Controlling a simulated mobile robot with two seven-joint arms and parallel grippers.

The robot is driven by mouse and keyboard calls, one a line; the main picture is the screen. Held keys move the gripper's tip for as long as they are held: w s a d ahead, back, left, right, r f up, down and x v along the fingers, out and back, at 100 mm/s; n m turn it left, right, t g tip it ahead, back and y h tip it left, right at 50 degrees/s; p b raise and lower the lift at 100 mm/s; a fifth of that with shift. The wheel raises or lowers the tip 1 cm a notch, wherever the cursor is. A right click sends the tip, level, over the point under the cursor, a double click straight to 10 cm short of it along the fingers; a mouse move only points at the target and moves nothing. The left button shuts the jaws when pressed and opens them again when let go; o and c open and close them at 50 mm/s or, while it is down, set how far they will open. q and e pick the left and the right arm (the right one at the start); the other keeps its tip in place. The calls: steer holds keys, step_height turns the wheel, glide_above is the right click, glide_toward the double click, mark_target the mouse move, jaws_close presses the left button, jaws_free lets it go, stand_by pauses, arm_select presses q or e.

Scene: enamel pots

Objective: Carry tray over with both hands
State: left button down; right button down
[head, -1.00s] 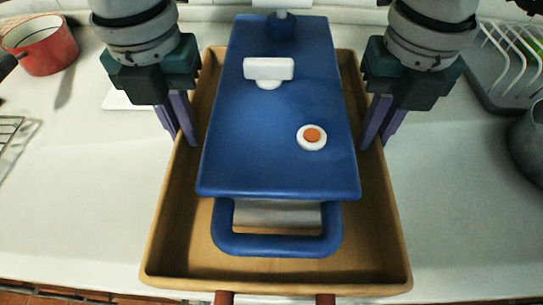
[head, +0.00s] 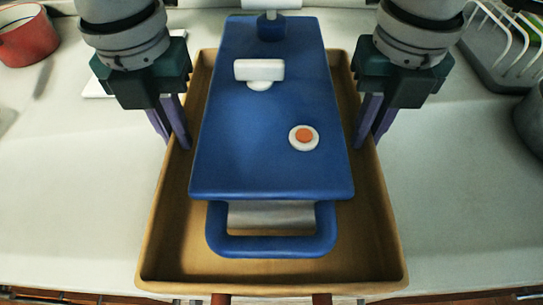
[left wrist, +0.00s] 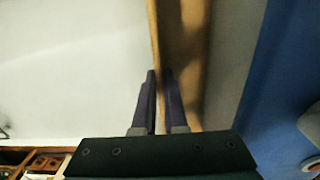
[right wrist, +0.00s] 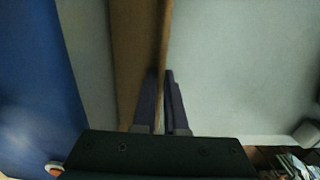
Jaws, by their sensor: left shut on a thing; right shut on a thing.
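The tray (head: 155,235) is a light-brown rectangular one with raised walls, in the middle of the head view. A large blue appliance (head: 265,165) with a white T-shaped knob, an orange-and-white button and a blue loop at its near end sits within it and hides most of its floor. My left gripper (head: 171,142) is shut on the left wall, and its fingers straddle that wall in the left wrist view (left wrist: 159,100). My right gripper (head: 369,142) is shut on the right wall, also seen in the right wrist view (right wrist: 160,100). I cannot tell whether the tray touches the counter.
A red pot (head: 28,38) stands at the far left. A grey dish rack (head: 500,55) is at the far right, with a dark grey pot (head: 532,120) below it at the picture's edge.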

arm_select(q)
steer(key=shift+f, duration=0.5)
arm_select(e)
steer(key=shift+f, duration=0.55)
arm_select(q)
steer(key=c, duration=1)
jaws_free()
steer(key=shift+r, duration=0.15)
arm_select(e)
steer(key=c, duration=1)
jaws_free()
steer(key=shift+r, duration=0.15)
arm_select(q)
steer(key=shift+o, duration=0.2)
arm_select(e)
steer(key=shift+o, duration=0.2)
arm_select(q)
steer(key=shift+r, duration=0.1)
step_height(320, 180, up, 11)
steer(key=shift+w+f, duration=0.1)
steer(key=shift+f, duration=0.1)
arm_select(e)
steer(key=shift+r, duration=0.15)
arm_select(q)
steer(key=shift+r, duration=0.6)
arm_select(e)
step_height(320, 180, up, 12)
